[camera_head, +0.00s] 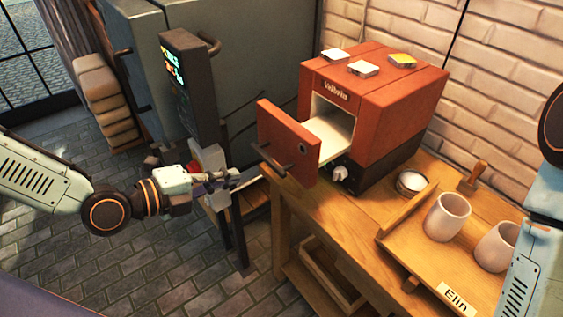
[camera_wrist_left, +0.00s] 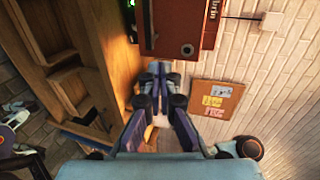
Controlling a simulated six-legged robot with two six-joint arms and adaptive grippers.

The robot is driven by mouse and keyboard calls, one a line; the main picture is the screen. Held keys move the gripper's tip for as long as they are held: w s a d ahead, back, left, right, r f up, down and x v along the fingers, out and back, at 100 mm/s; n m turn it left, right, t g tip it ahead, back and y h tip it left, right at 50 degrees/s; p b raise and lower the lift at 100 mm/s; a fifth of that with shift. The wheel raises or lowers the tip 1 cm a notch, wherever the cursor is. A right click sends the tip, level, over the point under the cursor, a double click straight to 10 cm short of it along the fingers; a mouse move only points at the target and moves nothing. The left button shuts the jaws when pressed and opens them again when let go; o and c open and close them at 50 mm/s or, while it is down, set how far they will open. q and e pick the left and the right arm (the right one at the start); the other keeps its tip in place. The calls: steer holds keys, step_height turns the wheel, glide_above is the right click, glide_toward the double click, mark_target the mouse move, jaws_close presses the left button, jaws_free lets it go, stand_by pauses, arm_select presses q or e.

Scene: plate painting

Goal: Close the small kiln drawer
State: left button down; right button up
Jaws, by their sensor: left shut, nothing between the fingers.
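The small kiln (camera_head: 400,95) is an orange-red box on the wooden bench. Its drawer (camera_head: 332,128) stands open, pulled out toward the left, with a red front panel (camera_head: 288,140) and a dark bar handle (camera_head: 268,160). In the left wrist view the drawer front (camera_wrist_left: 183,28) is at the top, past my fingertips. My left gripper (camera_head: 254,178) is shut and empty, just left of and below the drawer handle; it also shows in the left wrist view (camera_wrist_left: 165,75). It appears apart from the handle. My right arm shows at the right edge; its gripper is out of view.
Small tiles (camera_head: 363,69) lie on the kiln. A tray (camera_head: 408,247) with cups (camera_head: 447,217) and a small bowl (camera_head: 411,183) stand right of it on the bench (camera_head: 300,207). A large grey cabinet (camera_head: 255,60) with a lit display (camera_head: 172,68) stands behind left. Paved floor is open at left.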

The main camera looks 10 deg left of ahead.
arm_select(q)
steer(key=s+d+b+x, duration=0.1)
steer(key=b+x, duration=0.1)
steer(key=x, duration=0.2)
steer(key=b, duration=0.2)
glide_toward(295, 158)
steer(key=shift+w+f, duration=0.75)
steer(key=shift+f, duration=0.3)
steer(key=w+d, duration=0.3)
steer(key=shift+d, duration=0.2)
steer(key=shift+w+d, duration=0.1)
steer(key=shift+w, duration=0.1)
steer(key=shift+w+d, duration=0.15)
